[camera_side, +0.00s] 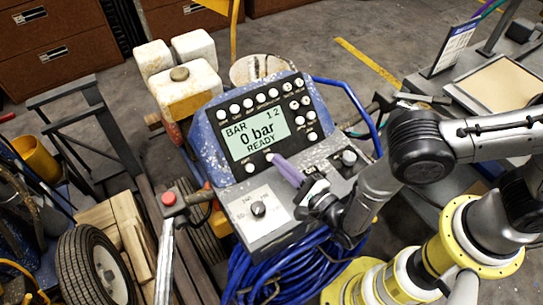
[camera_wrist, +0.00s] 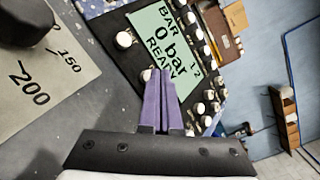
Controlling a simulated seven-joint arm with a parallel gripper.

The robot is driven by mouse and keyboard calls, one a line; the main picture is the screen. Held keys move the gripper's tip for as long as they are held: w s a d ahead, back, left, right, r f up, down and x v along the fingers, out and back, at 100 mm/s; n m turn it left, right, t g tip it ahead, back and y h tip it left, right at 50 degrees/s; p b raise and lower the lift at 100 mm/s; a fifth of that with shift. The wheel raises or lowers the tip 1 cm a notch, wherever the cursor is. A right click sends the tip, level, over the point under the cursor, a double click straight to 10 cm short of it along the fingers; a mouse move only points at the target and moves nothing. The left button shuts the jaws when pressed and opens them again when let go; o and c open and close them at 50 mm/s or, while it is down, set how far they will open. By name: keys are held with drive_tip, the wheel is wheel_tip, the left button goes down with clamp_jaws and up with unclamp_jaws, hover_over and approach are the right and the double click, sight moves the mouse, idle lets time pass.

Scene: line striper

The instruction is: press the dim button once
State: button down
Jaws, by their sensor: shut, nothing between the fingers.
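The control panel (camera_side: 207,135) has a green display (camera_side: 259,133) reading "BAR", "0 bar" and "READY". It is ringed by several white round buttons, and their labels are too small to read, so I cannot tell which is the dim button. Two buttons sit below the display: a left one (camera_side: 250,168) and a right one (camera_side: 269,156). My gripper (camera_side: 275,159) is shut and empty, its purple fingers pointing at the panel. In the wrist view the fingertips (camera_wrist: 158,76) lie beside the right lower button (camera_wrist: 147,75); I cannot tell whether they touch it.
Coiled blue hose (camera_side: 270,277) hangs below the panel. White and yellow tanks (camera_side: 190,90) stand behind it. A red-topped lever (camera_side: 169,198) is at left.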

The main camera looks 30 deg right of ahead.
drive_tip(key=shift+s+d+r, duration=0.1)
drive_tip(key=shift+s+r, duration=0.55)
drive_tip(key=shift+s, duration=0.25)
drive_tip(key=shift+s+d+r, duration=0.1)
drive_tip(key=shift+s+r, duration=0.55)
drive_tip(key=shift+s, duration=0.2)
